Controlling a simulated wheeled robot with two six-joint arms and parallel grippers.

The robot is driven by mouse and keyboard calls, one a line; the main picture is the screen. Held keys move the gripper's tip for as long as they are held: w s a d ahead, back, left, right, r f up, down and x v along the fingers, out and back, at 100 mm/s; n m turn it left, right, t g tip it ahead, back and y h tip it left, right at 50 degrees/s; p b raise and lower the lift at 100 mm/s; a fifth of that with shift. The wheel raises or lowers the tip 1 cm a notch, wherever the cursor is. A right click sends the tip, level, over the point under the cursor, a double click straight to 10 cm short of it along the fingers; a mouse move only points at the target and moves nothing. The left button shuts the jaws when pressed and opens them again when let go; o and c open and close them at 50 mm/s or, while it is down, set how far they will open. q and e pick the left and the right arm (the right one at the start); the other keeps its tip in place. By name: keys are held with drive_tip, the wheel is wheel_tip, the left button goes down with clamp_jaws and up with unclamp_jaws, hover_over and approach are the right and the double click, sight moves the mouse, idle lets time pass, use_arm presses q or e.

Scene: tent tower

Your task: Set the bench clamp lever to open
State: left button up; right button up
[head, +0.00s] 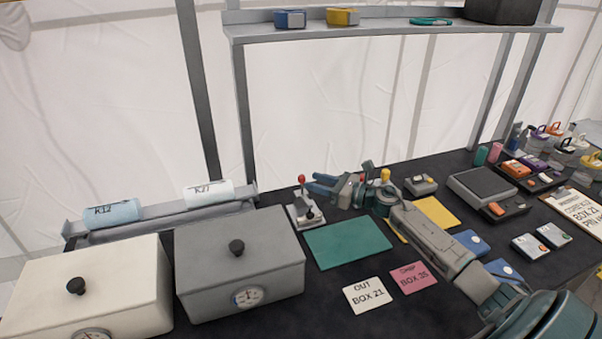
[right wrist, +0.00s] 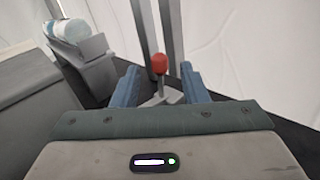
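The bench clamp (head: 306,216) is a small grey metal fixture on the dark bench, left of the green mat. Its lever (head: 301,188) stands roughly upright with a red knob on top. My right gripper (head: 312,183) reaches in from the right, its blue fingers just right of the knob. In the right wrist view, the red knob (right wrist: 159,63) shows between and beyond the two spread fingers of the right gripper (right wrist: 157,76). They look apart from it, and nothing is held. The clamp's base is partly hidden there. My left gripper is not in view.
Two lidded boxes, one white (head: 85,290) and one grey (head: 240,267), stand left of the clamp. A rack with rolls (head: 208,193) lies behind them. The green mat (head: 348,243) is bare. A shelf (head: 380,29) hangs above the back.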

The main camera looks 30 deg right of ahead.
sight(301, 177)
drive_tip(key=shift+p+x, duration=1)
drive_tip(key=shift+x, duration=1.7)
clamp_jaws()
